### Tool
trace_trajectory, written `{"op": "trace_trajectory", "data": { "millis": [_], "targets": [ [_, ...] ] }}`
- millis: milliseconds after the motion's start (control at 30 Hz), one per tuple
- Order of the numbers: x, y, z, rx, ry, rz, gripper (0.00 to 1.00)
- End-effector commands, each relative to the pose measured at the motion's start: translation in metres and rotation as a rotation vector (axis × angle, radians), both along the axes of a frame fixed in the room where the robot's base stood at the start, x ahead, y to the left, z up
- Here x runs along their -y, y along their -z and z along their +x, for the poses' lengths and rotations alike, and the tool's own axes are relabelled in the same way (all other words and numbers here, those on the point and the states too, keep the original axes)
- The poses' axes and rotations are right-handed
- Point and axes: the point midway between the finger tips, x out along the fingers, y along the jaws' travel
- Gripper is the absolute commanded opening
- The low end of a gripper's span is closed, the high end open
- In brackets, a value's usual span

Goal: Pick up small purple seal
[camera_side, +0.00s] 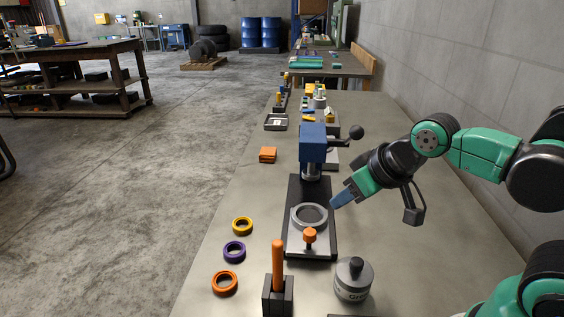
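The small purple seal (235,250) is a ring lying flat on the grey table, left of the press fixture. It sits between a yellow ring (242,226) and an orange ring (225,282). My gripper (336,203) is at the right of the fixture, with its blue fingertips angled down and to the left, above the edge of the fixture base. It is well apart from the purple seal. The fingers are seen side-on, so I cannot tell whether they are open or shut. I see nothing held at the tips.
The press fixture (313,145) with its grey ring seat (309,215) stands between my gripper and the seals. An upright orange-handled tool (278,265) and a grey canister (353,279) stand at the front. Left of the rings is the table edge.

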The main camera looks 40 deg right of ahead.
Motion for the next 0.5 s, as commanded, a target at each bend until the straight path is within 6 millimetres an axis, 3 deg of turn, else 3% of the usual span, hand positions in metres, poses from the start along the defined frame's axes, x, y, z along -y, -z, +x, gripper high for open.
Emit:
{"op": "trace_trajectory", "data": {
  "millis": [133, 233, 500],
  "targets": [
    [-0.002, -0.003, 0.004, -0.016, -0.06, -0.035, 0.26],
    [-0.008, -0.008, 0.015, -0.057, -0.217, -0.127, 0.26],
    [-0.041, -0.008, 0.067, -0.214, -1.007, -0.489, 0.26]
  ]
}}
